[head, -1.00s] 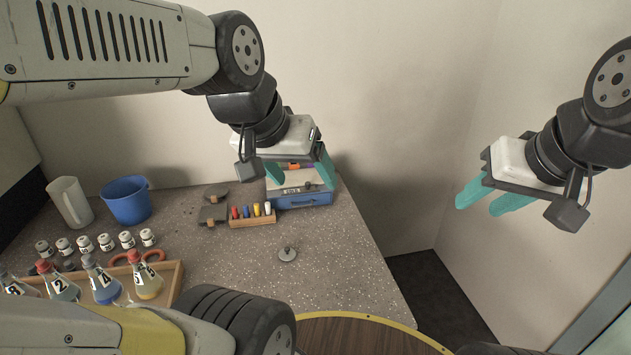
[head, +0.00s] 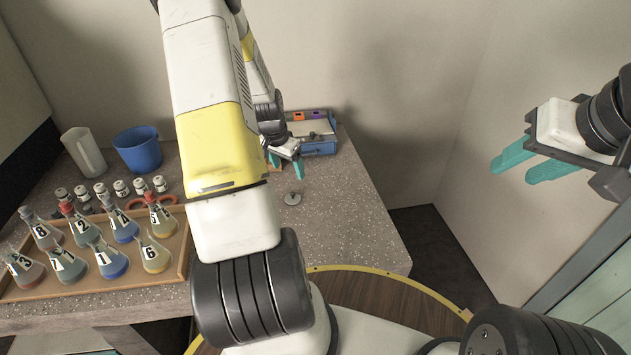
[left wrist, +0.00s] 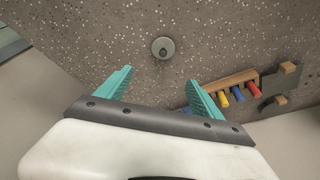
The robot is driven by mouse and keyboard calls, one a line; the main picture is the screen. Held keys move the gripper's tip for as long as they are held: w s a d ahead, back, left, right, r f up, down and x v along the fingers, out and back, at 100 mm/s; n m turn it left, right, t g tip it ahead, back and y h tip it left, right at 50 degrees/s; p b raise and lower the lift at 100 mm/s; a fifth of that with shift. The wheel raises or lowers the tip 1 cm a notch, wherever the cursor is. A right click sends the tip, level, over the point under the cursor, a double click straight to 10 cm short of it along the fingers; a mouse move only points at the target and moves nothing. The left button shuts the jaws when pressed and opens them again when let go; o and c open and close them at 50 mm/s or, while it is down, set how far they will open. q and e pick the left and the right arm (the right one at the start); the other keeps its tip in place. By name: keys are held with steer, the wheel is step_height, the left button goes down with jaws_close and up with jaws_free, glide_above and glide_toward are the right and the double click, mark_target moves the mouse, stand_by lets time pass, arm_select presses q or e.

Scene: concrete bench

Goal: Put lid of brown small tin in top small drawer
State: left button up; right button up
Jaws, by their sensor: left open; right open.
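A small round grey lid with a centre knob (head: 292,198) lies flat on the bench; it also shows in the left wrist view (left wrist: 163,48). No brown tin can be made out. The blue and grey drawer unit (head: 322,146) stands at the bench's back right, partly behind my left gripper; I cannot tell its drawers apart. My left gripper (head: 287,164) is open and empty, its teal fingers behind the lid in the head view. In the left wrist view the lid is just beyond the fingertips. My right gripper (head: 512,170) is open and empty, off the bench to the right.
A wooden rack with coloured pegs (left wrist: 243,78) is beside a left finger, near dark grey pieces (left wrist: 279,91). A wooden tray (head: 150,278) of numbered flasks, several small jars (head: 122,188), a blue bucket (head: 138,152) and a pale jug (head: 84,152) fill the left. Bench right of the lid is clear.

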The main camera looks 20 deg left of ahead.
arm_select(q)
glide_above(292, 194)
steer(key=s+a, duration=0.1)
steer(key=s, duration=0.1)
step_height(292, 194, down, 6)
steer(key=shift+r, duration=0.1)
steer(key=x, duration=0.7)
steer(key=shift+d+f, duration=0.2)
steer(key=shift+f, duration=0.1)
steer(key=c, duration=1.6)
steer(key=shift+o, duration=0.2)
steer(key=shift+r, duration=0.1)
